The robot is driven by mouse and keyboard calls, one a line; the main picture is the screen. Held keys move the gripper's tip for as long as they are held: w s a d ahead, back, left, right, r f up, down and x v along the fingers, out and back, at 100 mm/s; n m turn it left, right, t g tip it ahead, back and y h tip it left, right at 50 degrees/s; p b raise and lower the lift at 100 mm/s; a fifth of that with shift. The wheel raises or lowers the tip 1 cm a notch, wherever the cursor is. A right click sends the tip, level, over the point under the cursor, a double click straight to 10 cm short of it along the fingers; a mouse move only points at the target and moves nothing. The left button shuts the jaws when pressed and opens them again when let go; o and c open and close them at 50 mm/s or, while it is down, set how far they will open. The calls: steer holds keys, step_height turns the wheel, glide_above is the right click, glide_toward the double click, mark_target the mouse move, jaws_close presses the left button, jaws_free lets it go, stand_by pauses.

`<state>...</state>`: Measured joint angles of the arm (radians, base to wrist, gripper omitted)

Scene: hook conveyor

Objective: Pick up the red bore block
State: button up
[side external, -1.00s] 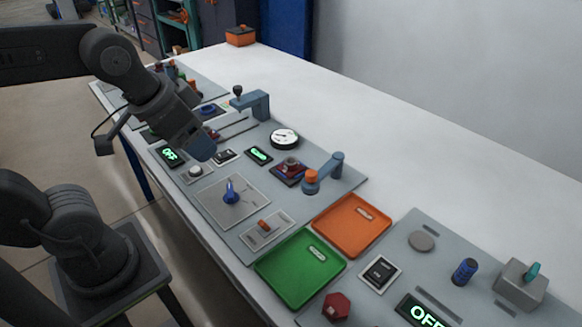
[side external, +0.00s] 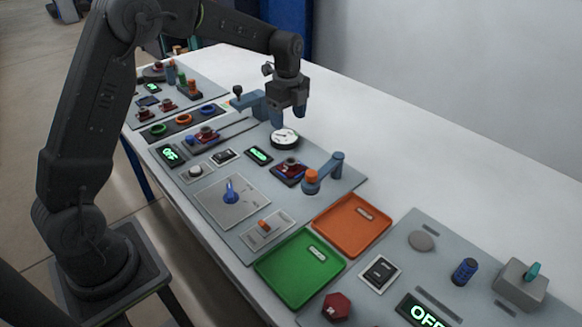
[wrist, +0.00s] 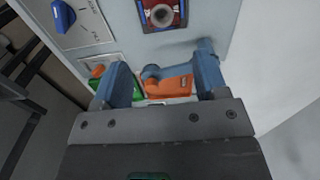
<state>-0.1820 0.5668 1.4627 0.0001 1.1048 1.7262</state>
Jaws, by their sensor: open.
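A red block with a round grey bore (wrist: 161,15) sits on a dark square pad at the top of the wrist view. In the side view, what looks like the same red block (side external: 290,168) is on its dark pad near the middle of the panel. Similar red blocks stand on the rail (side external: 207,133) and the far panel (side external: 168,104), so I cannot be sure which one is the task's. My gripper (side external: 288,114) is open and empty, high above the white dial. Its two blue fingers (wrist: 164,78) are apart in the wrist view, with the red block beyond them.
A blue post with an arm and orange tip (side external: 325,173) stands right of the red block. An orange tray (side external: 345,247) and green tray (side external: 282,275) lie in front.

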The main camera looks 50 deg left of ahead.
glide_above(291, 160)
steer(key=f, duration=0.9)
steer(key=shift+s, duration=0.4)
steer(key=shift+d+f, duration=0.25)
steer(key=shift+f, duration=1.1)
steer(key=shift+d+f, duration=0.2)
steer(key=shift+f, duration=1.1)
steer(key=shift+c, duration=0.4)
steer(key=c, duration=0.6)
